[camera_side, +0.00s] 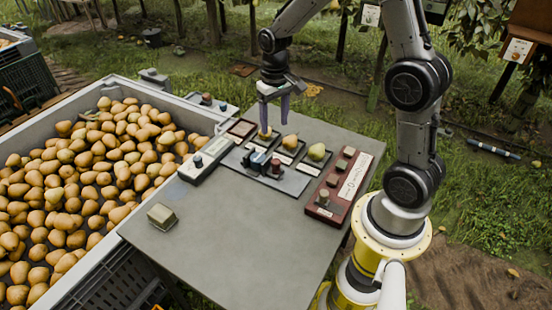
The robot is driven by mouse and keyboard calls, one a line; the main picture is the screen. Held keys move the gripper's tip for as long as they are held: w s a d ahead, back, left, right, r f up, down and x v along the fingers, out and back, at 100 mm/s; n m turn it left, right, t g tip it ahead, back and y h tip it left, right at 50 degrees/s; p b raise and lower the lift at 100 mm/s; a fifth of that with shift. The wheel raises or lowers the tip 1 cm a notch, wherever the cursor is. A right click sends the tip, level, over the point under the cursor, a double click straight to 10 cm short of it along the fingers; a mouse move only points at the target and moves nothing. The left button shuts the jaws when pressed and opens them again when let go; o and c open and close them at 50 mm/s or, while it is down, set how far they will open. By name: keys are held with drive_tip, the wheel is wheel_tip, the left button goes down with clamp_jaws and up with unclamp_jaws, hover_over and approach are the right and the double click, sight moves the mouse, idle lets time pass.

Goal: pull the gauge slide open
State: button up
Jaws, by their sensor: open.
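My gripper (274,121) points down, with its purple fingers apart, over the back left of the grey table. Its fingertips are close to a small pear (265,134) on a dark pad; I cannot tell whether they touch it. A grey plate (290,183) in front of the pears carries a dark block-like fitting with blue and reddish parts (263,162), possibly the gauge slide.
Two more pears (290,142) (316,151) sit on pads to the right. A dark red panel (345,187) with several blocks lies at the table's right. A greenish block (162,216) stands front left. The front of the table (235,250) is clear. A large pear-filled bin (125,225) adjoins the left side.

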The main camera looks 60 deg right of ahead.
sight(276, 161)
wheel_tip(276, 161, down, 14)
drive_tip(key=shift+s+d+f, duration=0.15)
idle(0.4)
clamp_jaws()
idle(0.4)
idle(1.0)
